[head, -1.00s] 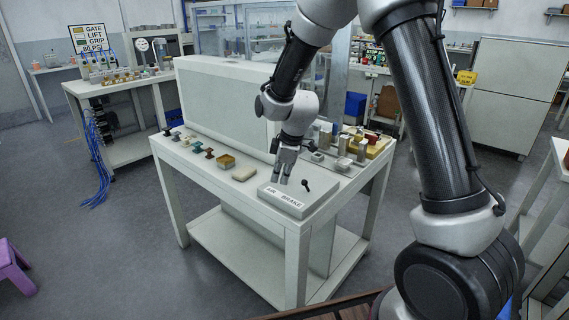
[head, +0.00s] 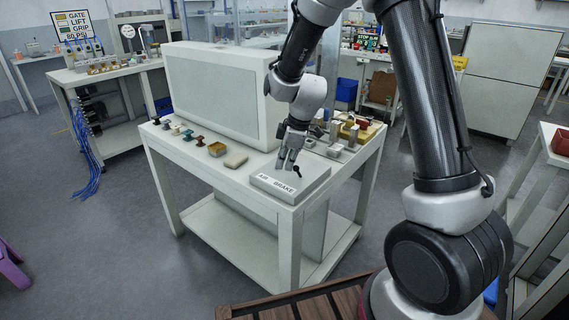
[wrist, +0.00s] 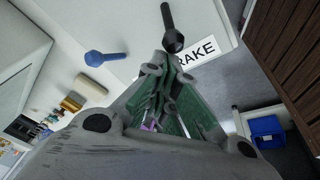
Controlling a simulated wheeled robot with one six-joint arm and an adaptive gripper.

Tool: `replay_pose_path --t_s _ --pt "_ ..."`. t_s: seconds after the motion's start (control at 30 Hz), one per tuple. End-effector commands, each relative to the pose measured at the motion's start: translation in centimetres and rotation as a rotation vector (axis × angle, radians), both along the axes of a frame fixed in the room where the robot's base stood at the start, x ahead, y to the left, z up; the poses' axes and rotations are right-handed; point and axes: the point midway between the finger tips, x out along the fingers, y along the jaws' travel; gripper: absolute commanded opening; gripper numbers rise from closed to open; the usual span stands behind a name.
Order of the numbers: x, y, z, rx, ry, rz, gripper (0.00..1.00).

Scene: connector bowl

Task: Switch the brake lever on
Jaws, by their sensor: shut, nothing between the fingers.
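A light grey box (head: 312,182) with a white label ending in "BRAKE" (head: 277,185) sits on the near corner of the white table. A black lever (head: 297,171) with a round knob-like end stands on its top. The lever also shows in the wrist view (wrist: 171,28), beside the label. A blue lever-like piece (wrist: 106,57) shows left of it in the wrist view; my gripper seems to hide it in the head view. My gripper (head: 286,166) is shut and empty, pointing down over the box, just left of the black lever. I cannot tell whether they touch.
A beige block (head: 236,160), an ochre-topped box (head: 217,149) and several small coloured pieces line the table's left side. Metal blocks and a yellow tray (head: 364,133) stand behind my gripper. A large white panel (head: 218,95) rises along the table's back.

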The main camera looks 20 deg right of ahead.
Motion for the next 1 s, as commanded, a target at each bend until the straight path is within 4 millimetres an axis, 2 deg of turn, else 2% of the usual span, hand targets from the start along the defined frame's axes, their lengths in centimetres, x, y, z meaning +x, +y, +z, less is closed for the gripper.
replay_pose_path --t_s 1.0 --pt "1.0 -1.3 0.8 0.162 0.115 -0.001 0.0"
